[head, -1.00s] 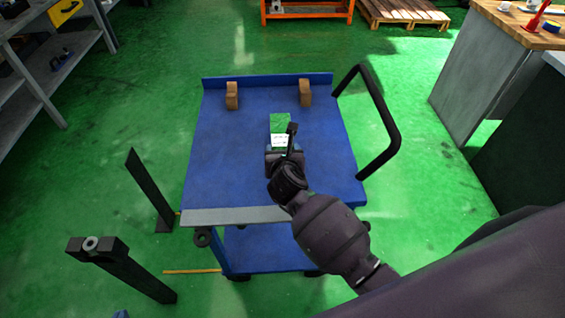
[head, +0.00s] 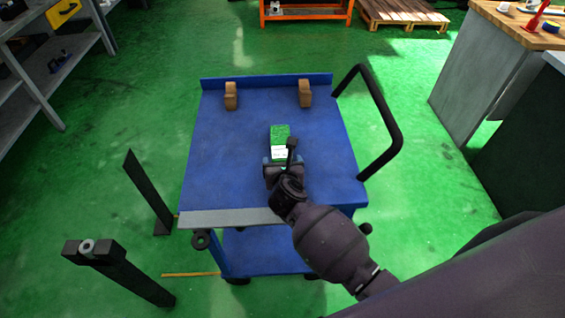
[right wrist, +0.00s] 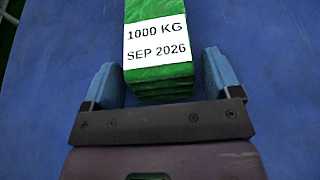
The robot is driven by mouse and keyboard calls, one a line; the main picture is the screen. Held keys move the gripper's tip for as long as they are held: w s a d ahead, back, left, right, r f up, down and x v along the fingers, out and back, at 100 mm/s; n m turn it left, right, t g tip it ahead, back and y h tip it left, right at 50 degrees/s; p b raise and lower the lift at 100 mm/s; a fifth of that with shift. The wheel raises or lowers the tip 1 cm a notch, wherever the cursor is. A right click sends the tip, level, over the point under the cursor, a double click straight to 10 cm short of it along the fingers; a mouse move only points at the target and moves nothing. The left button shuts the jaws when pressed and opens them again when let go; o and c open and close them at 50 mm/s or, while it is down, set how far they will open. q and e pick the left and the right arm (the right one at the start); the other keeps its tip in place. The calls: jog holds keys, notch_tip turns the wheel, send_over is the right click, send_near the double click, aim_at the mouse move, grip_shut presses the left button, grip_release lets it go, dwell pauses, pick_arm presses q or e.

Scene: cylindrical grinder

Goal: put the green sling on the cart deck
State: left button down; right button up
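The green sling (head: 280,133) is a folded green bundle with a white label. It appears to lie on the blue cart deck (head: 225,155), near its middle. The right wrist view shows the sling (right wrist: 160,72) with its label reading 1000 KG, SEP 2026. My right gripper (head: 282,163) is low over the deck at the sling's near end. Its blue fingers (right wrist: 160,82) stand on either side of the sling's near end, with a gap on both sides, so it is open. My left gripper is not in view.
Two brown blocks (head: 231,96) (head: 305,93) stand at the deck's far edge. A black handle (head: 388,125) rises at the cart's right. Dark posts (head: 148,190) (head: 125,273) stand left of the cart. A wood-topped bench (head: 500,25) is at the far right. Bare deck surrounds the sling.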

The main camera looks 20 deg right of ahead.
jog(key=shift+o, duration=0.2)
jog(key=shift+r, duration=0.15)
jog(key=shift+s+r, duration=0.1)
jog(key=shift+r, duration=0.05)
jog(key=p+v, duration=0.1)
jog(key=v, duration=0.9)
jog(key=shift+s+a+r, duration=0.1)
jog(key=shift+s, duration=0.2)
jog(key=shift+s+a+r, duration=0.15)
jog(key=shift+s+r, duration=0.05)
jog(key=shift+s, duration=0.3)
